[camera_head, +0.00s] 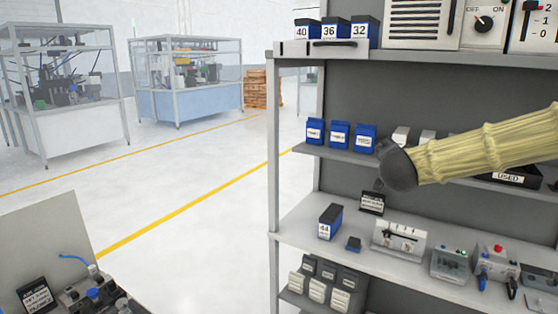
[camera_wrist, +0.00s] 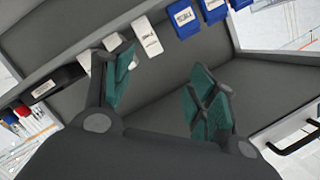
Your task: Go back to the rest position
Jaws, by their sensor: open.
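My yellow arm (camera_head: 485,148) reaches in from the right in the head view, in front of the shelf rack. It ends in a dark wrist, and my gripper is mostly hidden behind it there. In the wrist view my gripper (camera_wrist: 164,88) is open, its two teal-padded fingers wide apart. Nothing is between the fingers. The fingers point toward a grey shelf surface, near a row of small boxes.
The rack (camera_head: 273,170) holds blue boxes (camera_head: 339,134) on its middle shelf. Below stand a blue box marked 44 (camera_head: 329,222), a switch panel (camera_head: 399,240) and control boxes (camera_head: 450,263). White boxes (camera_wrist: 147,37) are near the fingers. Open floor (camera_head: 190,215) lies left.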

